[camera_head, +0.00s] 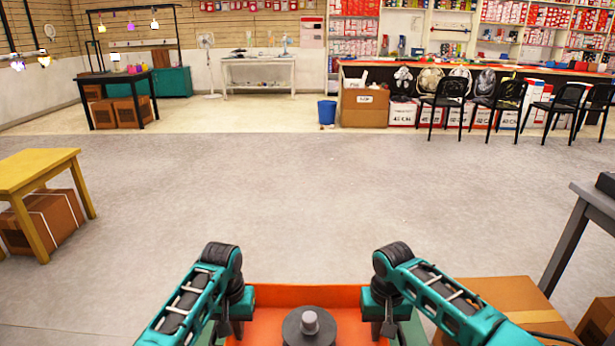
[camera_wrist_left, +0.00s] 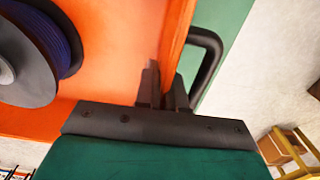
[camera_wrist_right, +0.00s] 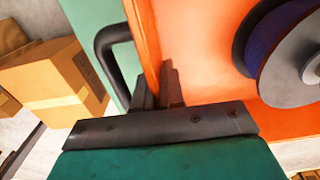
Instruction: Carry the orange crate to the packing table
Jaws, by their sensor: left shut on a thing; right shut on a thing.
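The orange crate (camera_head: 305,294) is in front of me at the bottom of the head view, between my two arms. A spool (camera_head: 309,325) with a grey flange lies inside it; the left wrist view shows dark blue windings on the spool (camera_wrist_left: 45,45). My left gripper (camera_wrist_left: 168,95) is shut on the crate's left wall (camera_wrist_left: 178,40). My right gripper (camera_wrist_right: 155,92) is shut on the crate's right wall (camera_wrist_right: 146,40). In the head view the fingertips are mostly hidden by the wrists. The crate's near side is out of view.
Open grey floor (camera_head: 300,190) lies ahead. A yellow table (camera_head: 35,170) stands at left with a cardboard box (camera_head: 45,220) under it. A grey table (camera_head: 595,195) and a cardboard box (camera_head: 510,300) are close at right. A dark table (camera_head: 115,75), white table (camera_head: 258,62) and counter with chairs stand far back.

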